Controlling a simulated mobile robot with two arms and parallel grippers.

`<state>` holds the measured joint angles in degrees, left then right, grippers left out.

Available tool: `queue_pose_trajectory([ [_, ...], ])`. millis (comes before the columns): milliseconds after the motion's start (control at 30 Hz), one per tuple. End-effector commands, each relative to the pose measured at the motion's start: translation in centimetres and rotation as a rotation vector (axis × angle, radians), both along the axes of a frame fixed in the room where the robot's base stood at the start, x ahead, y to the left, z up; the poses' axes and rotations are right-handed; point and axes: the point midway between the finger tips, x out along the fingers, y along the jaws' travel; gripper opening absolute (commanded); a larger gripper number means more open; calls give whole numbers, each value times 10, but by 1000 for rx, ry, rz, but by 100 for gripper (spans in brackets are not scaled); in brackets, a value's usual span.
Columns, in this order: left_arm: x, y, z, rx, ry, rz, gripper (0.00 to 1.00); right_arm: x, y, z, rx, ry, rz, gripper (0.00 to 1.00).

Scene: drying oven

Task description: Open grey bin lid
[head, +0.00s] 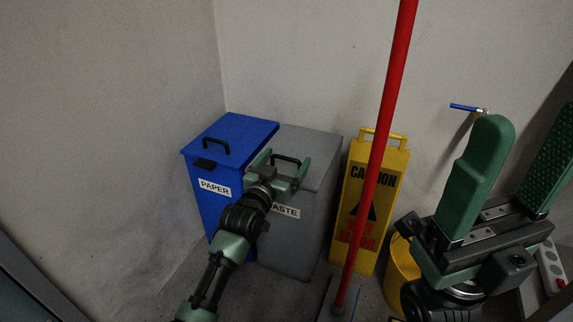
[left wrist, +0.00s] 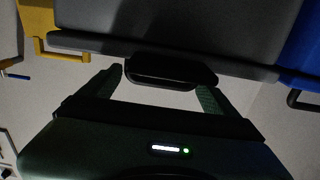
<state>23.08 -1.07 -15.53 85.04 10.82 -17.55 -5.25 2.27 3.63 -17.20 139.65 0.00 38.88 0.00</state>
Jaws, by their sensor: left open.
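The grey bin (head: 305,220) stands against the back wall and has a partly hidden WASTE label (head: 286,211). Its grey lid (head: 318,150) looks shut, with a black handle (head: 287,160) on it; black handle parts also show in the left wrist view (left wrist: 168,74). My left gripper (head: 283,164) is open at the front of the lid. Its fingers (left wrist: 155,92) stand either side of the black handle parts, and I cannot tell if they touch. My right gripper (head: 512,165) is large in the right foreground, open and empty.
A blue PAPER bin (head: 232,137) stands close to the left of the grey bin. A yellow caution sign (head: 385,165) stands to its right. A red pole (head: 380,130) rises in front of the sign, near a yellow bucket (head: 400,270). Walls close in behind and left.

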Motion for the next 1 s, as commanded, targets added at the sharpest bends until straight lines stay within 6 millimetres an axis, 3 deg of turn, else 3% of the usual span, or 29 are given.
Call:
queue_pose_trajectory([
  [367, 9, -3, 0, 1, 2, 0, 91, -1, 0, 3, -1, -16, -1, 63],
  [467, 9, -3, 0, 1, 2, 0, 68, -1, 1, 3, -1, -16, -1, 63],
  [667, 9, -3, 0, 0, 2, 0, 13, -2, 1, 3, -2, -16, -1, 63],
  [700, 9, -3, 0, 0, 2, -1, 9, -2, 1, 3, -2, -16, -1, 63],
  [1000, 9, -4, 5, 3, 14, -1, 9, -4, -1, 9, 3, -21, 1, 63],
])
